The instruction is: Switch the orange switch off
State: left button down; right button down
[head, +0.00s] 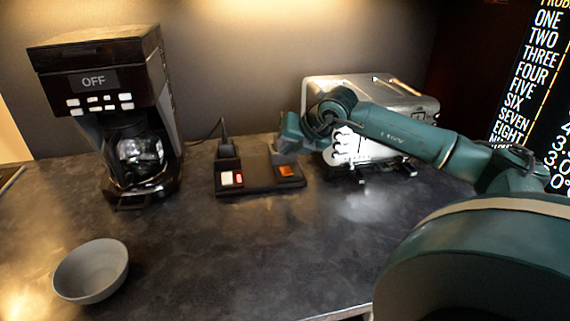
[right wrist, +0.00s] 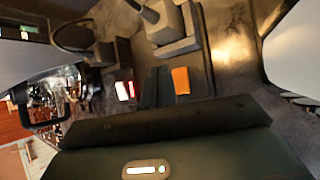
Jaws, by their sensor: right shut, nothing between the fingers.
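A black power strip (head: 258,184) lies on the dark counter. The orange switch (head: 287,171) is on its right part; in the right wrist view the orange switch (right wrist: 181,80) is fully visible. I cannot tell its rocker position. My right gripper (right wrist: 157,86) is shut and empty, its dark fingers pointing at the strip just beside the orange switch, on the side toward the white and red switches. Contact cannot be made out. In the head view its fingers are hard to make out against the strip. My left gripper is not in view.
White and red switches (head: 231,178) sit on the strip's left part. A black plug (head: 227,148) stands behind them and a grey plug (right wrist: 172,25) behind the orange switch. A coffee maker (head: 105,120) reading OFF stands left, a metal toaster (head: 400,103) right, a grey bowl (head: 91,271) front left.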

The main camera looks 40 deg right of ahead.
aim_at(288, 170)
jog(key=shift+s+a+r+p, duration=0.15)
jog(key=shift+r+p, duration=0.3)
jog(key=shift+r, duration=1.05)
